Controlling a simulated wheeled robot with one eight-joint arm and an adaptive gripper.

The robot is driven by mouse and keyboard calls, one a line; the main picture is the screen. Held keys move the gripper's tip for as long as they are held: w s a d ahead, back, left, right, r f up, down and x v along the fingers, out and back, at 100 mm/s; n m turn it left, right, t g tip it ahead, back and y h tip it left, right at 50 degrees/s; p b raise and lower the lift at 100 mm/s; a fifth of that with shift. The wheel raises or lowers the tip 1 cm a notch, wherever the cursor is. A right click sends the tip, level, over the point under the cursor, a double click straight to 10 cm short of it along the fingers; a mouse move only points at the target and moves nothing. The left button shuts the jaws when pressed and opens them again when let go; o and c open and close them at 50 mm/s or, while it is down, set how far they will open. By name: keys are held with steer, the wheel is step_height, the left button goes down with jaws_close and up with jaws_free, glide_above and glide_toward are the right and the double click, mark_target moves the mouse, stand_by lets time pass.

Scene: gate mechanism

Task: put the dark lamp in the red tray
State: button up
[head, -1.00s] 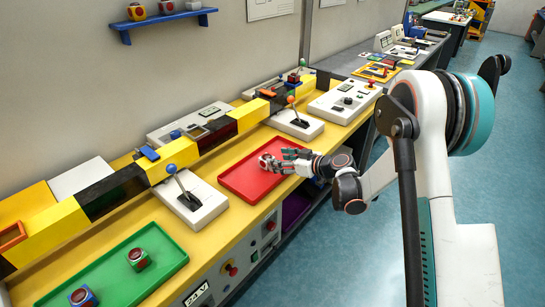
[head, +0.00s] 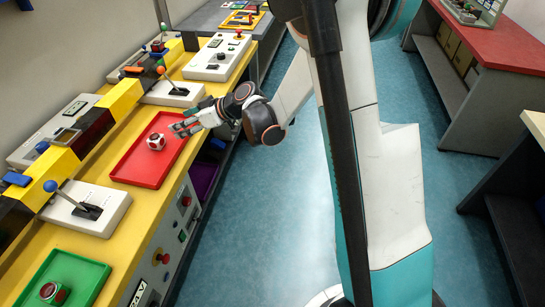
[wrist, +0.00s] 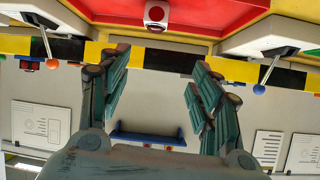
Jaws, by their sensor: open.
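A white cube-shaped lamp with a red round face (head: 156,142) sits in the red tray (head: 147,179), on its floor. I cannot tell for certain that it is the dark lamp. The lamp also shows at the top of the wrist view (wrist: 156,16), with the red tray (wrist: 225,12) around it. My gripper (head: 183,128) is open and empty at the tray's right side, just to the right of the lamp and apart from it. In the wrist view its two fingers (wrist: 155,85) are spread wide with nothing between them.
Lever boxes stand on both sides of the red tray, with a blue-knobbed lever (head: 65,198) and an orange-knobbed lever (head: 170,82). A yellow and black barrier (head: 62,165) runs behind.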

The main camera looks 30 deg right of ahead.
steer(key=s+d+r+m+g+h, duration=0.1)
steer(key=s+d+r+m+h, duration=0.15)
steer(key=s+r, duration=0.4)
steer(key=s+d+r+m+h, duration=0.2)
steer(key=s+d+r+h, duration=0.15)
steer(key=s, duration=0.65)
steer(key=s+d+m+h, duration=0.1)
steer(key=s+d+m, duration=0.1)
steer(key=s, duration=0.6)
steer(key=s+d+m+h, duration=0.2)
steer(key=s+d, duration=0.3)
steer(key=s, duration=0.4)
steer(key=shift+s, duration=0.25)
steer(key=shift+d+r, duration=0.1)
